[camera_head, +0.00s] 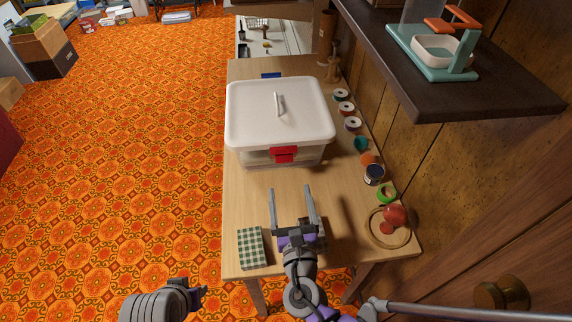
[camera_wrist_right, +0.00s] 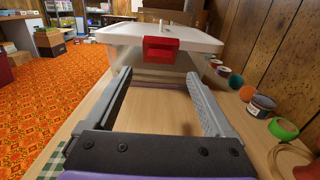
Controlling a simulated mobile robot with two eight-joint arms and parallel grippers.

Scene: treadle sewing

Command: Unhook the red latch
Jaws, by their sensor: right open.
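The red latch (camera_head: 284,153) sits on the near side of a clear box (camera_head: 258,159) with a white lid (camera_head: 270,105). In the right wrist view the red latch (camera_wrist_right: 161,49) is straight ahead, at the lid's front edge. My right gripper (camera_head: 292,190) is open and empty over the table, a short way in front of the latch and apart from it. Its two fingers also show in the right wrist view (camera_wrist_right: 160,78), spread to either side of the latch.
The box stands on a wooden table (camera_head: 247,200). A green checked item (camera_head: 251,247) lies at the near left. Spools (camera_head: 346,108), a tin (camera_head: 374,174), green tape (camera_head: 386,192) and a hoop with red objects (camera_head: 395,215) line the right side. A dark shelf (camera_head: 440,95) overhangs the right.

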